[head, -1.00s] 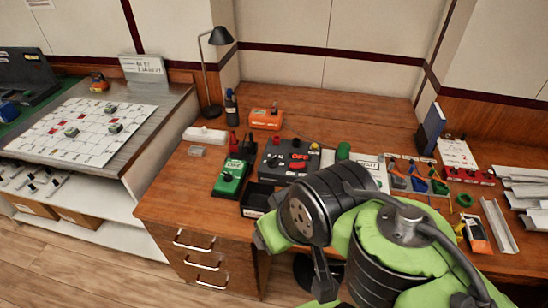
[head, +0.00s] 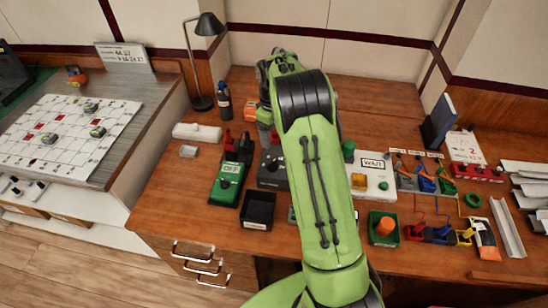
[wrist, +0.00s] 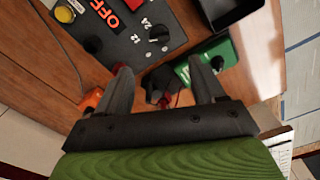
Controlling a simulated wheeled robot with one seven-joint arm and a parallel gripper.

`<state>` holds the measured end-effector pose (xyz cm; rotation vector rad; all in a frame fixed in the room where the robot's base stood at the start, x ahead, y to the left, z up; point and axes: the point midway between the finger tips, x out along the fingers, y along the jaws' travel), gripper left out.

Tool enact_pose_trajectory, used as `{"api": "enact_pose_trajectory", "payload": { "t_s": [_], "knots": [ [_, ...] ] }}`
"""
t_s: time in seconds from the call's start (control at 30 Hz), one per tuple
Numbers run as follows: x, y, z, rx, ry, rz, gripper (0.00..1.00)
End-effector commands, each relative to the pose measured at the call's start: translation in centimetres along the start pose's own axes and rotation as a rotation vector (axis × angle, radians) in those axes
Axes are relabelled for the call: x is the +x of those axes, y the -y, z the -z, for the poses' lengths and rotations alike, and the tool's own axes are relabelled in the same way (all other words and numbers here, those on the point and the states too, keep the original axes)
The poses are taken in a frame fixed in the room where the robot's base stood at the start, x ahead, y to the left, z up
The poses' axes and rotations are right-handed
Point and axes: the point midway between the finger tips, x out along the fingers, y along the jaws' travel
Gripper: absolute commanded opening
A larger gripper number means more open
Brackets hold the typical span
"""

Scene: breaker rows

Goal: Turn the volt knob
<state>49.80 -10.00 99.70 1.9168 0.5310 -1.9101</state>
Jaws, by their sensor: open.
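The dark grey panel (wrist: 125,25) has a small black knob (wrist: 157,32) between the printed marks 12 and 24, which looks like the volt knob. In the head view the panel (head: 270,172) is mostly hidden by my arm. My gripper (wrist: 160,68) is open and empty, its two fingers spread beyond the panel's edge near the marked knob, not around it.
A green box (head: 226,184) with a black knob stands beside the panel, with black and red pieces (wrist: 160,84) between it and my fingers. An orange box (head: 250,110) is near one finger. A black tray (head: 258,209) stands in front. A lamp (head: 203,60) and bottle (head: 224,102) stand behind left.

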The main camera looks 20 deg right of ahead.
Motion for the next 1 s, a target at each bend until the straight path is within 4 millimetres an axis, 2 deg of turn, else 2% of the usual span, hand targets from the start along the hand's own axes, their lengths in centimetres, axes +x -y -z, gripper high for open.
{"api": "enact_pose_trajectory", "payload": {
  "t_s": [0.03,0.3,0.5,0.63,0.87,1.0],
  "knots": [
    [1.6,0.1,-0.1,0.000,0.004,0.004,0.69],
    [8.5,0.1,-0.1,0.001,0.003,0.003,0.69],
    [12.1,0.1,-0.1,0.002,0.002,0.002,0.69],
    [12.9,0.0,0.0,0.002,0.000,0.000,0.69],
    [12.9,0.0,0.0,0.002,0.000,0.000,0.69],
    [12.9,0.0,0.0,0.002,0.000,0.000,0.47]
  ]
}}
